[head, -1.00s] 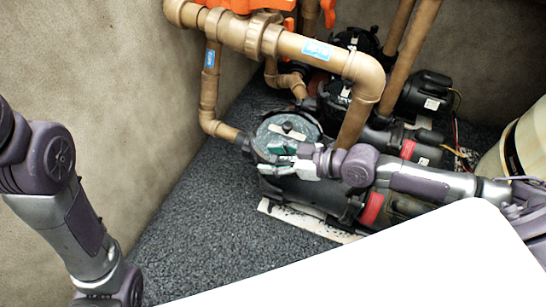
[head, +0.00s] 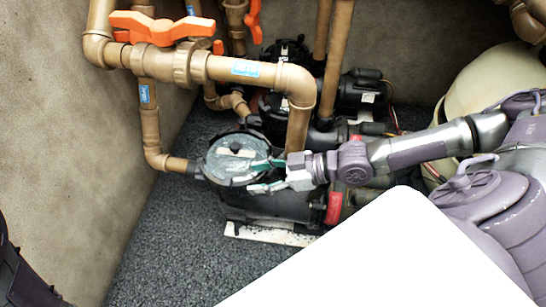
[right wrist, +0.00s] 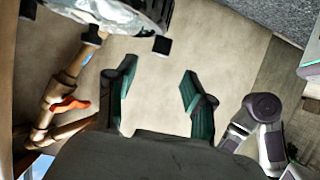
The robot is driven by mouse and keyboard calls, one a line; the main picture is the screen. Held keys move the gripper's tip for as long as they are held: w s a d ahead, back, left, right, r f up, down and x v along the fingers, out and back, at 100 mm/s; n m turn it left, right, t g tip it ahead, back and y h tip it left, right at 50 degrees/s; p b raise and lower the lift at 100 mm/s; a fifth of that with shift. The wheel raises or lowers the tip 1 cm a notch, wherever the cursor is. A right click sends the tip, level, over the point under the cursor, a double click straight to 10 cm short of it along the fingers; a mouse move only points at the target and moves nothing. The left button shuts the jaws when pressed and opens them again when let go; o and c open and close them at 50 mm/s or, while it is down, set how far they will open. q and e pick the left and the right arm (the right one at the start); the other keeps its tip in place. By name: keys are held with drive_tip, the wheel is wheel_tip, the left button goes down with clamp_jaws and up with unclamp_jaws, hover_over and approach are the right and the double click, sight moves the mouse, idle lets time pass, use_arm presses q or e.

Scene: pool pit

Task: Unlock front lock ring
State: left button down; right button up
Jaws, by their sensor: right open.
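The front pump stands on the dark gravel floor with a round clear lid (head: 236,150) on top. The front lock ring (head: 208,172) is the dark rim around this lid. My right gripper (head: 262,177) is at the right edge of the lid, its teal-padded fingers apart with nothing between them. In the right wrist view the open fingers (right wrist: 157,92) show with an empty gap, and the lid and dark knobs of the ring (right wrist: 160,45) are at the top, beyond the fingertips. I cannot tell whether a finger touches the ring. My left gripper is out of view; only part of my left arm shows.
Brown pipes (head: 300,110) rise close behind and beside the lid. Orange valve handles (head: 160,27) sit above. A second pump (head: 288,55) stands behind, and a cream tank (head: 490,85) is at right. Gravel (head: 165,230) is clear at front left.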

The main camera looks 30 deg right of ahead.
drive_tip(key=shift+v, duration=1.6)
